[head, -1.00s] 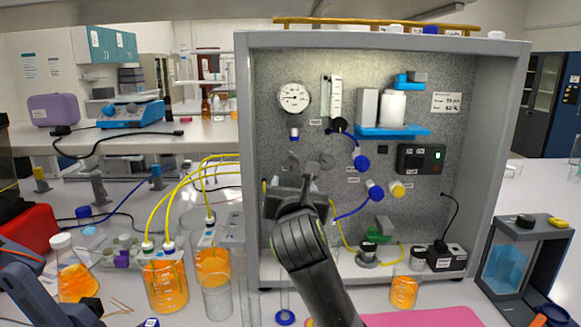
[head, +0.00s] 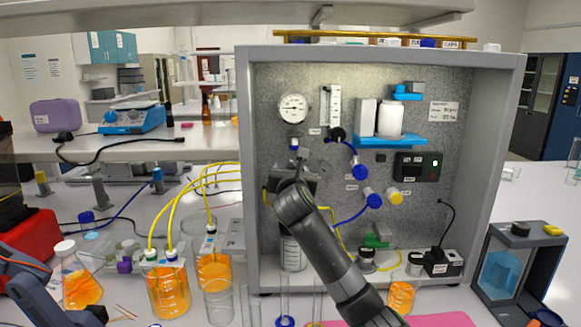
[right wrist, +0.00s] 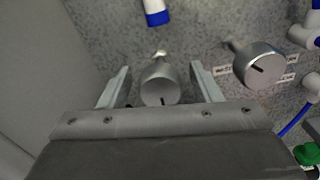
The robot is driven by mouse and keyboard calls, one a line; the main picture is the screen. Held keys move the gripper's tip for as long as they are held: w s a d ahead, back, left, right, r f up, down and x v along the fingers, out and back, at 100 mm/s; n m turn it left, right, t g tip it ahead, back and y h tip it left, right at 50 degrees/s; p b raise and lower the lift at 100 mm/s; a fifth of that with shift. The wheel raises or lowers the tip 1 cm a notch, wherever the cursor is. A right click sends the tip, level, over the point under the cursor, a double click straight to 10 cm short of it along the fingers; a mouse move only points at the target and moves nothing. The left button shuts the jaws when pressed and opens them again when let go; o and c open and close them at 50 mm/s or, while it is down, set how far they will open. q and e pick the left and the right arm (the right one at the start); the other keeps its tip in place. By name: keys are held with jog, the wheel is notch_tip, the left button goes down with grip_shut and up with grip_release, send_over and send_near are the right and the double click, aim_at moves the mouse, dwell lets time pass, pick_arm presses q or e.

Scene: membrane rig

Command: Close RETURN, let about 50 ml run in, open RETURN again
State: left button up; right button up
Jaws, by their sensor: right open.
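My right gripper (head: 292,176) is at the rig's panel, below the round gauge. In the right wrist view, its two fingers (right wrist: 160,84) are open, one on each side of a grey knob (right wrist: 159,82), with gaps between. The mark on that knob's face is near vertical. A second grey knob (right wrist: 257,66), its mark slanted, stands to the right beside a small label I cannot read. I cannot tell which knob is RETURN. A clear graduated vessel (head: 293,254) stands inside the rig below my gripper, partly hidden by my arm; its level is unclear. My left gripper is out of view.
Yellow tubes run to beakers of orange liquid (head: 168,291) (head: 214,273) left of the rig. Another orange beaker (head: 401,297) stands at the front right. Blue-capped fittings (head: 373,200) and a blue tube (right wrist: 296,121) lie right of the knobs. The rig's left wall (head: 246,170) is close to my gripper.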

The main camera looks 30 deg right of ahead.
jog(key=shift+x, duration=0.75)
jog(key=c, duration=1)
